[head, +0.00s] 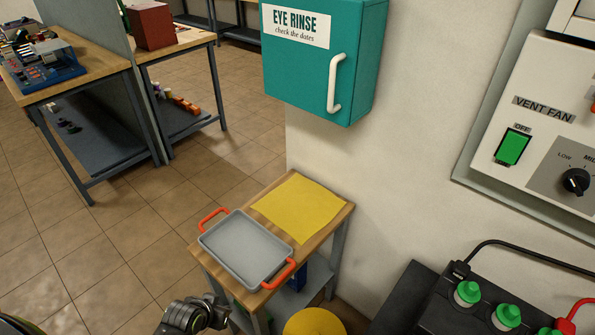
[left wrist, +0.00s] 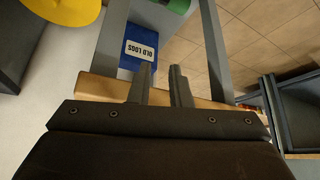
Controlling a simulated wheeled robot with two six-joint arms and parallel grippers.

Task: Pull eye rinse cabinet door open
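The teal eye rinse cabinet (head: 300,72) hangs on the wall at the top middle of the head view. Its door is shut, with a white label reading "EYE RINSE check the dates" and a white vertical bar handle (head: 334,84) near the door's right edge. My left gripper (head: 212,312) is partly visible at the bottom of the head view, well below the cabinet and away from the handle. In the left wrist view its two fingers (left wrist: 163,82) stand apart with nothing between them. The cabinet is not in the left wrist view. My right gripper is not visible.
A small wooden table (head: 337,212) below the cabinet holds a grey tray (head: 245,248) with red handles and a yellow sheet (head: 300,206). A blue "OLD LOGS" box (left wrist: 140,48) sits below. A vent fan panel (head: 540,115) and a battery (head: 480,315) are at right.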

